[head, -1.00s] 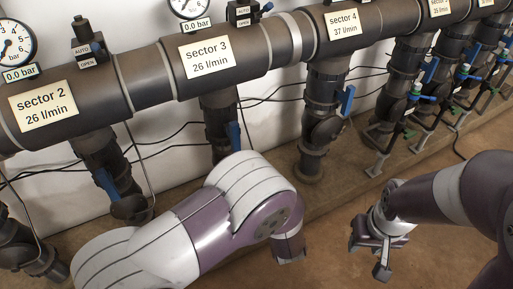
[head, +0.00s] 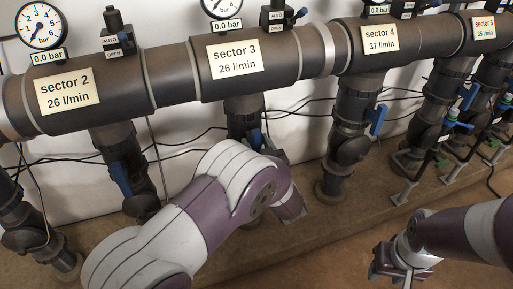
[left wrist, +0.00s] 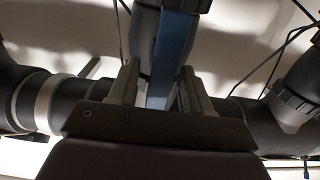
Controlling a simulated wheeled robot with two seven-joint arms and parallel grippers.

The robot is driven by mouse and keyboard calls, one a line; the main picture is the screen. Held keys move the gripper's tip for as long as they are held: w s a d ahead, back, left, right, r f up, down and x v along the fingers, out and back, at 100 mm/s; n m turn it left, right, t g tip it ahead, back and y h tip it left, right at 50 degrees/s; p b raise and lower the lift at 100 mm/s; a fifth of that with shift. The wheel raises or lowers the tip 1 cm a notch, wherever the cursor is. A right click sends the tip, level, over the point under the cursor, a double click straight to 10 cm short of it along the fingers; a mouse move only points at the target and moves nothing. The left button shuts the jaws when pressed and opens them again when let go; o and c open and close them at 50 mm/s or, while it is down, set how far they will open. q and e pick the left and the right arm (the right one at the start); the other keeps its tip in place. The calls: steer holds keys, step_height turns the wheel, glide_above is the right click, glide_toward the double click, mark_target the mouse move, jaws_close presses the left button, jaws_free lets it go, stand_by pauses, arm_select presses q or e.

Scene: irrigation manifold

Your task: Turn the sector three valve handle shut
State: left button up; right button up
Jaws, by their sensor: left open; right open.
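The sector three label (head: 235,58) sits on the thick pipe. Below it hangs the sector three valve, its blue handle (head: 255,140) partly hidden behind my left arm. In the left wrist view a blue handle (left wrist: 174,45) runs down between the two fingers of my left gripper (left wrist: 158,82). The fingers are apart, one on each side of it; I cannot tell whether either touches it. In the head view my left arm hides most of that gripper. My right gripper (head: 402,266) is open and empty at the lower right, over the floor.
The sector two valve handle (head: 121,179) is to the left and the sector four valve handle (head: 377,119) to the right. Thin black cables run along the white wall. More valves with blue handles stand at the far right.

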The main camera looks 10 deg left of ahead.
arm_select(q)
steer(key=shift+w+a, duration=0.15)
steer(key=shift+w, duration=0.05)
jaws_close()
